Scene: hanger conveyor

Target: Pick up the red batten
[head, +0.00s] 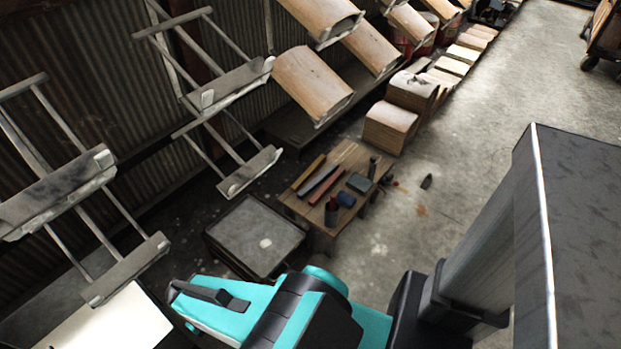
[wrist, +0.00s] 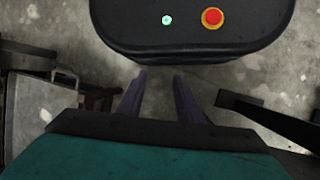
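The red batten (head: 322,187) lies on a small wooden table (head: 352,155) in the head view, beside a dark grey batten (head: 317,180) and a yellow-brown batten (head: 309,172). My gripper (wrist: 160,76) shows in the wrist view with its two fingers apart and nothing between them. It points down over the concrete floor and my own base, away from the table. The red batten is not in the wrist view. In the head view, my teal arm is in front, nearer than the table, and its fingertips cannot be made out.
The table also holds a dark cup (head: 332,213), a blue item (head: 346,200), a grey-green box (head: 360,183) and a dark upright object (head: 372,167). Hanging racks (head: 232,85) line the left. Concrete floor at right is mostly clear.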

